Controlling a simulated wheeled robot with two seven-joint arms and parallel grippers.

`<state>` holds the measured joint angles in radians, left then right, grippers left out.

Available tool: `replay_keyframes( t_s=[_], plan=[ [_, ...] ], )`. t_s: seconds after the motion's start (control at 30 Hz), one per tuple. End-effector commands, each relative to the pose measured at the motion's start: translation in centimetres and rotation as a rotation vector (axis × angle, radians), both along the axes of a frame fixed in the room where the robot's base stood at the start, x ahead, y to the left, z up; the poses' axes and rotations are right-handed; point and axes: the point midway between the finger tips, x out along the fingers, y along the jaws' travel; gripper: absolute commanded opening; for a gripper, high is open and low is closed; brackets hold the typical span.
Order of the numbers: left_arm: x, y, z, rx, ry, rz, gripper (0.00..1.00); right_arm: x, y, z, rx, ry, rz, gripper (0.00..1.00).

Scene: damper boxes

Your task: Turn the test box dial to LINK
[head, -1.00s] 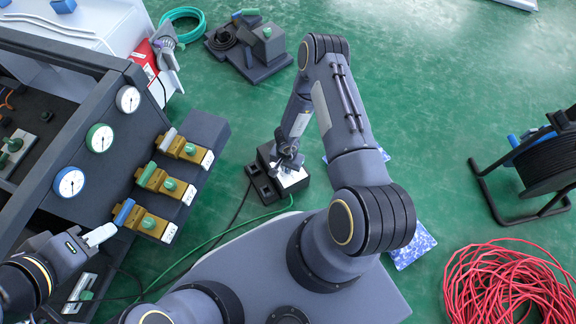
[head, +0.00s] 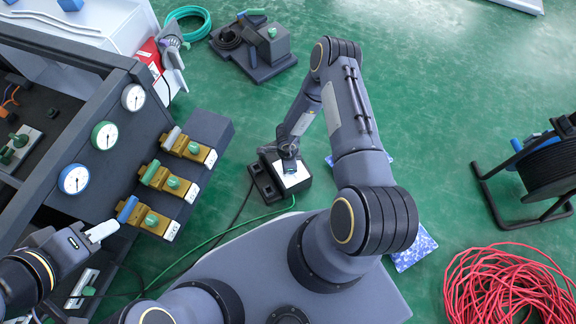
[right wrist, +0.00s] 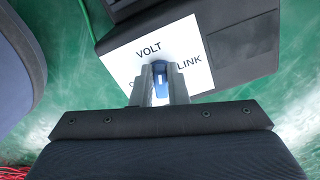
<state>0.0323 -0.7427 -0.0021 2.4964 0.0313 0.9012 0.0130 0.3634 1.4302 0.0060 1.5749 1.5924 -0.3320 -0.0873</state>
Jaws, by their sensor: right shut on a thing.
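The test box (head: 270,178) is a black box with a white panel on the floor, in the middle of the head view. In the right wrist view its white panel (right wrist: 130,60) reads VOLT at the top and LINK at the right; a lower left label is mostly hidden by a finger. My right gripper (right wrist: 161,85) is shut on the blue dial (right wrist: 160,80), which carries a short white mark. The fingers cover the dial's sides, and its setting is hard to read. My left gripper (head: 103,231) is beside the blue-handled brass valve (head: 145,217); its finger gap is not clear.
Three brass valves stand along the bench edge at left, below round gauges (head: 104,135). A green cable (head: 215,240) runs to the test box. Red cable (head: 508,285) and a black reel (head: 550,165) lie at right.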

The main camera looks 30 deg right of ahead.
Motion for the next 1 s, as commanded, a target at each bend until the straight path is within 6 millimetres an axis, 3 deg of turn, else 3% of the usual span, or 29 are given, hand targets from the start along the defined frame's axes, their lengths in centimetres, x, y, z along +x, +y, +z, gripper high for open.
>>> replay_keyframes(
  t_s=[1.0],
  plan=[
    [0.0, 0.0, 0.22, 0.0, 0.0, 0.0, 0.36, 0.84, -0.9, 0.02, -0.001, 0.001, -0.952, 0.0]
  ],
)
